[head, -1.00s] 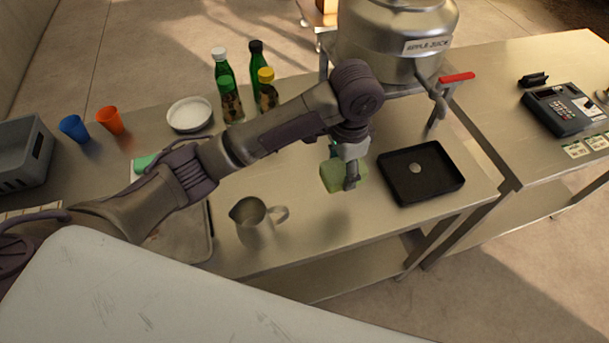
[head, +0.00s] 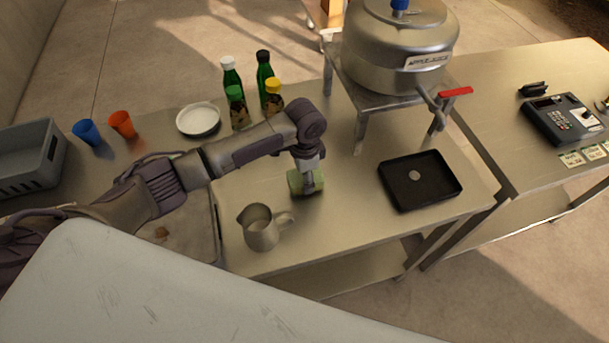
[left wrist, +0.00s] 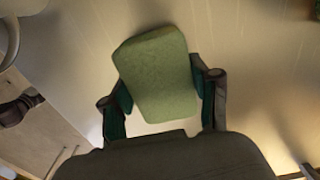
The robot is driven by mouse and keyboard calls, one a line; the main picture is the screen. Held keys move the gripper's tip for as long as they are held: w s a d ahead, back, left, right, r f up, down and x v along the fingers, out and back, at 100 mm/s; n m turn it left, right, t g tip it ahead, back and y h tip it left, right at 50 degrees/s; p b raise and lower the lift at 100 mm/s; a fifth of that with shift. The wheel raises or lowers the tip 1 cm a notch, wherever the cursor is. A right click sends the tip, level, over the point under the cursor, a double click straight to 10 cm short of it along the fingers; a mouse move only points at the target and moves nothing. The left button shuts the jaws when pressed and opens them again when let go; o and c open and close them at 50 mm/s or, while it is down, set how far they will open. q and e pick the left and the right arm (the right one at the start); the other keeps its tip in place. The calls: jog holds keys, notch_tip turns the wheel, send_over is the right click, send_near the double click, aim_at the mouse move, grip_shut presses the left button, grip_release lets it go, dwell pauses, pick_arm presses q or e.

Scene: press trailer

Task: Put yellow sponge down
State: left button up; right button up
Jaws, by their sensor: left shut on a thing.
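The sponge (head: 296,182) looks yellow-green and block-shaped. My left gripper (head: 312,184) is shut on it, over the steel table between the metal jug and the black tray. In the left wrist view the sponge (left wrist: 158,75) sits between the two fingers of the left gripper (left wrist: 162,92), with the bare table top behind it. I cannot tell whether the sponge touches the table. My right gripper is not in view.
A metal jug (head: 261,230) stands close in front. A black tray (head: 425,196) with a round coin-like piece is to the right. The juice dispenser (head: 398,50) stands on a raised stand behind. Bottles (head: 232,78) and a white dish (head: 198,119) are at the back left. Table between jug and tray is clear.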

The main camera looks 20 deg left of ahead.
pick_arm(q)
jog(key=shift+f, duration=0.55)
jog(key=shift+f, duration=0.1)
jog(key=o, duration=1)
notch_tip(320, 180, up, 11)
jog(key=shift+r+b, duration=0.15)
jog(key=shift+b, duration=0.8)
jog(key=shift+r, duration=0.5)
jog(key=shift+f, duration=0.1)
